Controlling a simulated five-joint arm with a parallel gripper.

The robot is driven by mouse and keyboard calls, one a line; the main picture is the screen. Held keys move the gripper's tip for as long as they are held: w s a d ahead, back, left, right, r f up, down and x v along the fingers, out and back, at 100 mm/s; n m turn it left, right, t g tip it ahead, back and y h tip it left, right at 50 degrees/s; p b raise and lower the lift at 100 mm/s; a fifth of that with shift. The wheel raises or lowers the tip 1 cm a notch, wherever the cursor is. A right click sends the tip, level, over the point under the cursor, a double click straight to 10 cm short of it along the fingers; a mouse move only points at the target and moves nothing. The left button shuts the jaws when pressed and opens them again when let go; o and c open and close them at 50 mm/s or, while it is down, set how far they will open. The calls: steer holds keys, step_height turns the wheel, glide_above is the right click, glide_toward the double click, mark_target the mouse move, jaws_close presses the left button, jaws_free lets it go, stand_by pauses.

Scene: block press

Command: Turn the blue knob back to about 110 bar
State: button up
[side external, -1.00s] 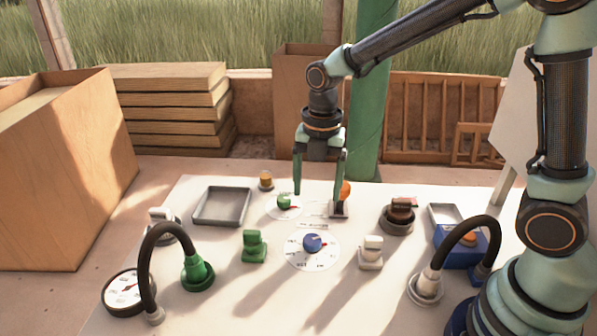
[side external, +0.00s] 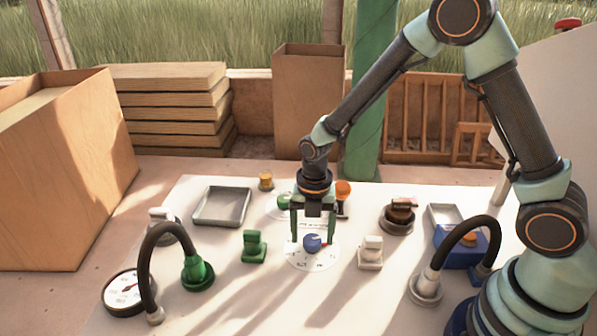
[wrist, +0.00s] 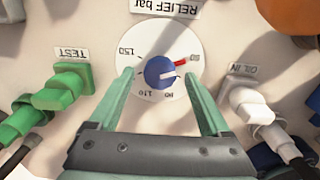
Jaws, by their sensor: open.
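The blue knob (side external: 312,242) sits at the middle of a round white dial (side external: 300,262) on the table. In the wrist view the knob (wrist: 158,71) has a white line and a red pointer toward the right. The pointer aims at a mark that seems to read 60, upside down; the lower numbers are too small to read surely. My gripper (wrist: 161,75) is open, its two green fingers on either side of the knob, with gaps visible. In the side view my gripper (side external: 313,238) points down over the dial.
A green TEST plug (wrist: 66,88) stands left of the dial and a white OIL IN plug (wrist: 249,104) right of it, in the wrist view. The orange knob (side external: 343,190) and green knob (side external: 284,201) are behind. Black hoses arch at both sides.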

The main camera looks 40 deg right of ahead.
steer(key=shift+f, duration=0.3)
jaws_close()
